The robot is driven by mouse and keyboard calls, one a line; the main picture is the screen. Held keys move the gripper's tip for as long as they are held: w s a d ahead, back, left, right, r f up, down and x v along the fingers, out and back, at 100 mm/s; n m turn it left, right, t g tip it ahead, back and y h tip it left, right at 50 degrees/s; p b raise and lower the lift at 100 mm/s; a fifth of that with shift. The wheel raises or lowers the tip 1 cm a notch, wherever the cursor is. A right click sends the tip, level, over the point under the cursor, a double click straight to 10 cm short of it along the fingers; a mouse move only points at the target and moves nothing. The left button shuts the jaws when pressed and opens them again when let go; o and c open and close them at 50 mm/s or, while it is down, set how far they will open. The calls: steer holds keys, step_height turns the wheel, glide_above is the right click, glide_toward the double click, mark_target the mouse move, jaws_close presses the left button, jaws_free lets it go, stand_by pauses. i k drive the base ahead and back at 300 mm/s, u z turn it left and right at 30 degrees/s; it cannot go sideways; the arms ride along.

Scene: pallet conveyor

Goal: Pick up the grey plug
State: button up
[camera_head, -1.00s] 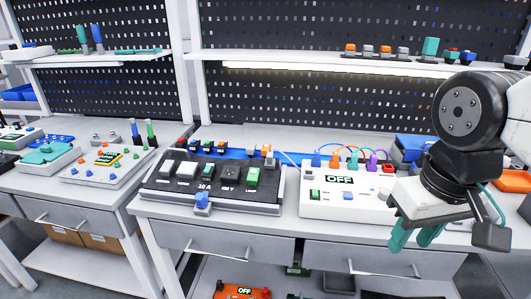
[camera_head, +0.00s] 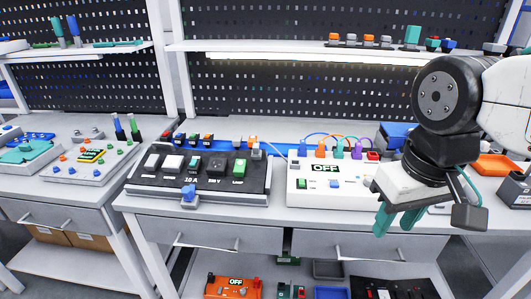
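My gripper (camera_head: 396,224) hangs at the right of the view, its two teal fingers pointing down with a gap between them. It is open, and no object shows between the fingers. It is in front of the right part of the white box marked OFF (camera_head: 325,182). Small grey blocks, one of them here (camera_head: 386,41), stand among orange ones on the upper shelf. A small pale grey and orange piece (camera_head: 255,145) is at the back right of the black switch panel (camera_head: 150,184). I cannot tell which of these is the grey plug.
Coloured plugs with looped cables (camera_head: 338,149) stand along the back of the white box. The upper shelf (camera_head: 290,47) overhangs the bench. Drawers (camera_head: 215,237) are below.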

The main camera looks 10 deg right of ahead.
mark_target(257, 152)
steer(key=u, duration=0.5)
steer(key=k, duration=0.65)
steer(key=u, duration=1)
steer(key=i, duration=1.4)
steer(key=z, duration=0.7)
steer(key=i, duration=0.5)
steer(key=z, duration=0.3)
